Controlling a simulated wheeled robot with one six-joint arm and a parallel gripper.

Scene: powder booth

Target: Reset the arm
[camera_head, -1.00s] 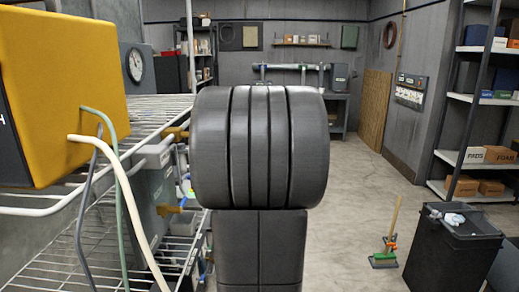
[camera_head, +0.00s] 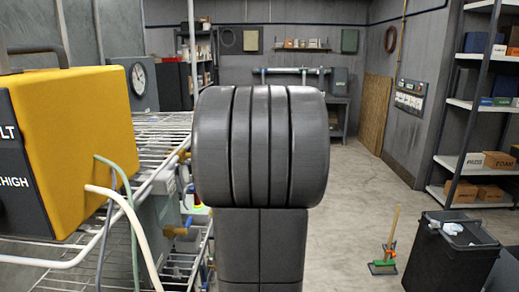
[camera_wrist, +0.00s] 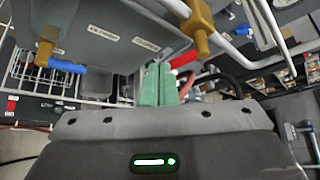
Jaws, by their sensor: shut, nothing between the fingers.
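My gripper (camera_wrist: 158,85) shows in the wrist view as two green fingers standing side by side, shut with nothing between them. A grey box with small white labels (camera_wrist: 115,38) is behind and above the fingers. A brass fitting with a blue handle (camera_wrist: 50,50) is to their left, and another brass fitting (camera_wrist: 197,22) is to their upper right. In the head view my dark arm (camera_head: 260,148) fills the middle and hides what is behind it; the gripper is not visible there.
A yellow box (camera_head: 75,140) with hoses sits on a white wire shelf (camera_head: 165,125) close on the left. A black bin (camera_head: 450,260) and a broom (camera_head: 388,245) stand on the right, near a loaded shelving unit (camera_head: 462,103). Concrete floor (camera_head: 350,190) is open between.

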